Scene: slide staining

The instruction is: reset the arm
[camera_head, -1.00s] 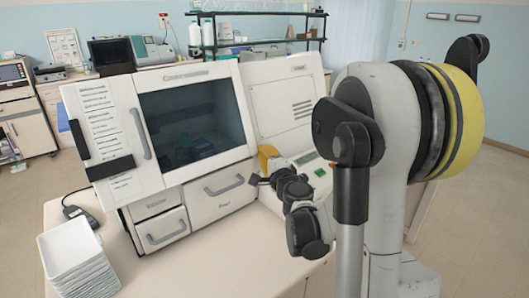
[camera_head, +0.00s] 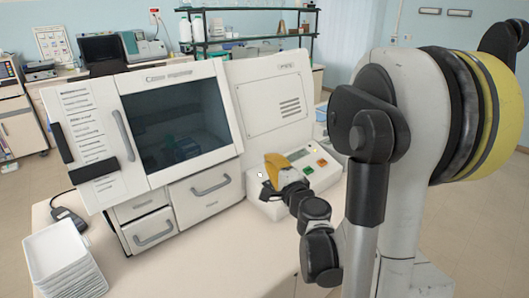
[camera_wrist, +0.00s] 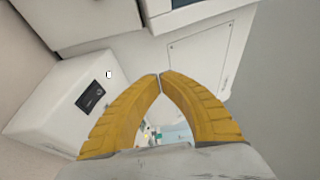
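My gripper (camera_head: 277,160) has yellow fingers and is raised in front of the white control unit at the right of the machine. In the wrist view its two curved fingers meet at the tips (camera_wrist: 160,76), with nothing visible between them. The gripper is shut and empty. My arm is bent, and its black wrist joints show between the gripper and the right side of the head view.
The white staining machine (camera_head: 195,196) with a dark window stands on the bench. Its control unit (camera_head: 265,207) has green and red buttons. Stacked white trays (camera_head: 55,250) and a black mouse-like device (camera_head: 66,217) are at left. The front bench is clear.

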